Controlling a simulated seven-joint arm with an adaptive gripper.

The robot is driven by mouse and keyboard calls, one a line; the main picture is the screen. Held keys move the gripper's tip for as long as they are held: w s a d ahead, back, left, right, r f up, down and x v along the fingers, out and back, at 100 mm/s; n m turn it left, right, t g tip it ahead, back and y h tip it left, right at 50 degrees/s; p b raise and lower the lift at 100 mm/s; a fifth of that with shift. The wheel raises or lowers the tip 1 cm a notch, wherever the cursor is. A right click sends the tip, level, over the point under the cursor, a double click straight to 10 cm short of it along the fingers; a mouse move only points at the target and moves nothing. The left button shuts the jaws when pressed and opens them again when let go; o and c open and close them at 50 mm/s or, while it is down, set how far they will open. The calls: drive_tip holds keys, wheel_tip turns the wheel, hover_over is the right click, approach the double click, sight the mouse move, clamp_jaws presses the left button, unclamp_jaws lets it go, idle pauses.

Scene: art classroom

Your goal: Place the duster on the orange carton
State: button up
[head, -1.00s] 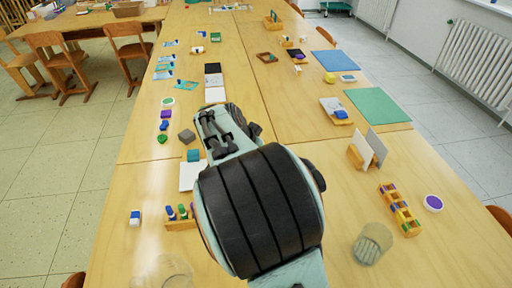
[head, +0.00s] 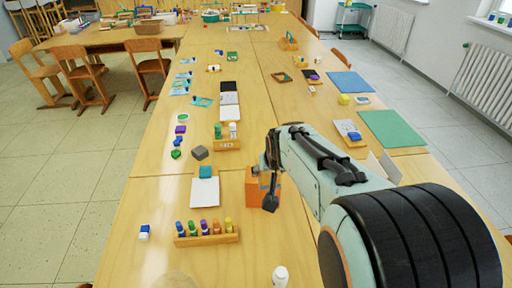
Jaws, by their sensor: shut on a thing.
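An orange box (head: 252,190), likely the orange carton, stands on the table just right of the white sheet, partly covered by my gripper. My gripper (head: 266,184) points down at this box, its dark fingers in front of the box's upper part. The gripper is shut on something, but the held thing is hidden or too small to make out. I cannot clearly identify the duster. I cannot tell whether the gripper or its load touches the box.
A teal block (head: 206,172) lies at the top of a white sheet (head: 204,193). A wooden rack with several coloured bottles (head: 207,234) stands in front. A white bottle (head: 280,276) is near the front.

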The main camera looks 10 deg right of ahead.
drive_tip(key=w+f, duration=0.3)
drive_tip(key=w, duration=0.1)
drive_tip(key=w+f, duration=0.3)
drive_tip(key=w, duration=0.2)
drive_tip(key=w+d+f, duration=0.1)
drive_tip(key=w+f, duration=0.2)
drive_tip(key=w, duration=0.1)
drive_tip(key=shift+w+d+f, duration=0.1)
drive_tip(key=shift+w+f, duration=0.05)
drive_tip(key=shift+w, duration=0.15)
drive_tip(key=shift+w+f, duration=0.2)
drive_tip(key=shift+f, duration=1.6)
drive_tip(key=o, duration=1.2)
drive_tip(key=shift+f, duration=0.15)
